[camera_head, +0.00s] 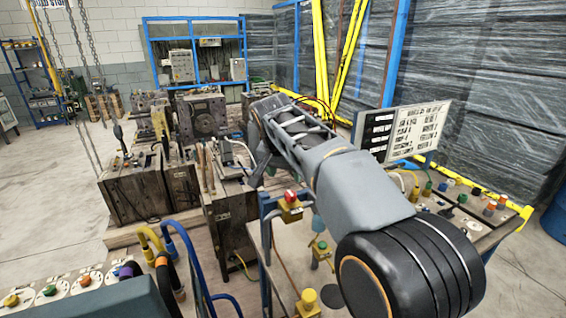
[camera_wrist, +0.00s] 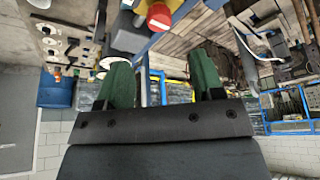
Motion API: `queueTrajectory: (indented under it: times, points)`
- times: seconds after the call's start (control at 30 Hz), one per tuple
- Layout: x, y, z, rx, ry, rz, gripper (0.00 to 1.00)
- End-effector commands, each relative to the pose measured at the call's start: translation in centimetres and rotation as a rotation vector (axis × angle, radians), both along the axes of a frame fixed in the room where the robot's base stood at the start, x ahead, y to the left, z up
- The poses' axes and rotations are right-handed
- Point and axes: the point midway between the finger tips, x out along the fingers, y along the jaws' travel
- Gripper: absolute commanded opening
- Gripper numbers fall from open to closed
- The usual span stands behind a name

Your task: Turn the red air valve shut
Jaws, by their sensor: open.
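The red air valve (camera_head: 291,196) is a small red knob on a yellow body, on a blue post near the middle of the head view. In the head view my arm reaches over the bench behind the valve, and the fingers are hard to make out. I cannot tell the knob's turn position.
Heavy moulds (camera_head: 130,190) stand left of the valve. A yellow-bodied green button (camera_head: 321,248) and a yellow knob (camera_head: 308,299) sit below it. Yellow and blue hoses (camera_head: 196,262) loop at the lower left. A panel (camera_head: 405,130) stands right, and open floor (camera_head: 45,190) lies far left.

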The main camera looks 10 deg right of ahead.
Motion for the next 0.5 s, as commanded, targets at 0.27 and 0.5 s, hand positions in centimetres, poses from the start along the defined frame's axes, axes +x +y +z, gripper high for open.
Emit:
queueTrajectory:
  times: [0.27, 0.5]
  points:
    - [-1.0, 0.7, 3.0, -0.001, -0.001, 0.001, 0.61]
    - [-1.2, 0.9, 3.5, -0.001, 0.001, 0.001, 0.61]
